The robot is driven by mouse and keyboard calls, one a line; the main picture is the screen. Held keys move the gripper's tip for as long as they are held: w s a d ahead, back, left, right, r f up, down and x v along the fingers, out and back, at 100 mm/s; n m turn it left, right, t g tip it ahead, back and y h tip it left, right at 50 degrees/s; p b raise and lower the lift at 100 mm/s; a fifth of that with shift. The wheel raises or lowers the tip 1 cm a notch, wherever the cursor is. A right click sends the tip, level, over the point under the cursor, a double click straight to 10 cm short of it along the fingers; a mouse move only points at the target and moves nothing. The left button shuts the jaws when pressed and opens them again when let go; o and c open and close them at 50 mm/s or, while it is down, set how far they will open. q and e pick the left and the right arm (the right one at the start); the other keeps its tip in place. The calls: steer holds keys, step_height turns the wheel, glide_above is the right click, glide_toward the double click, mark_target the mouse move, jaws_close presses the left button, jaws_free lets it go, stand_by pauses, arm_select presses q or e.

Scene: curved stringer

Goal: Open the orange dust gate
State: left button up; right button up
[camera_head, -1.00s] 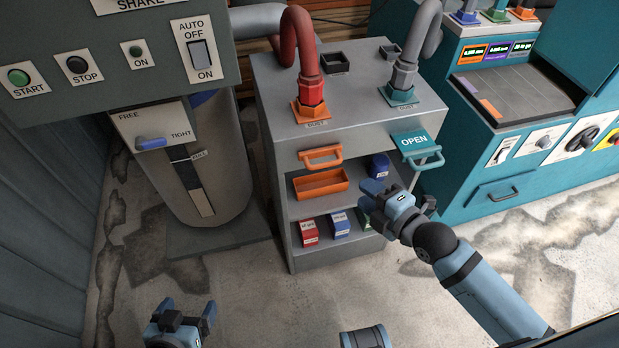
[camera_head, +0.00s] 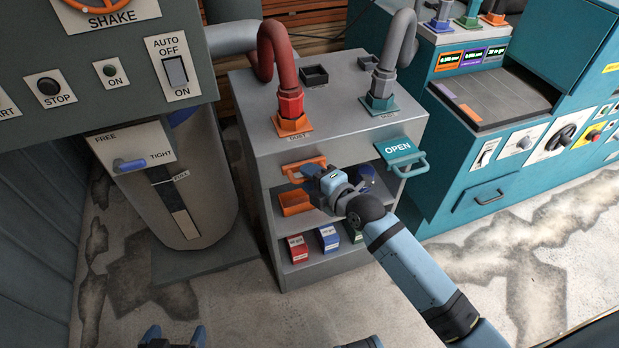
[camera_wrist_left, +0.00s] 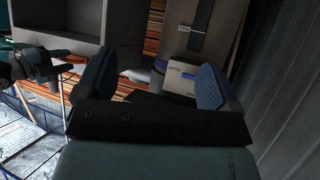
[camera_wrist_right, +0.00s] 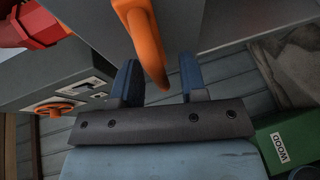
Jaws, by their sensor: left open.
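The orange dust gate's handle (camera_head: 303,168) is on the front of the grey cabinet, below the orange port (camera_head: 292,124) with its red hose. The gate's plate does not show extended like the teal one. My right gripper (camera_head: 312,177) is at this handle and partly hides it. In the right wrist view the orange handle (camera_wrist_right: 143,42) reaches down between the two fingers (camera_wrist_right: 157,82), which stand apart with gaps visible beside it. My left gripper (camera_head: 173,338) is open and empty at the bottom edge of the head view, far from the cabinet; its spread fingers (camera_wrist_left: 150,85) show in the left wrist view.
The teal gate (camera_head: 398,149) beside it sticks out, showing OPEN. An orange bin (camera_head: 296,203) and small boxes (camera_head: 328,238) sit on the shelves below. A shaker machine (camera_head: 108,55) stands left, a teal machine (camera_head: 480,175) right. The floor in front is clear.

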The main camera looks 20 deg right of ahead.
steer(key=shift+w+a, duration=0.1)
steer(key=shift+w, duration=0.1)
jaws_close()
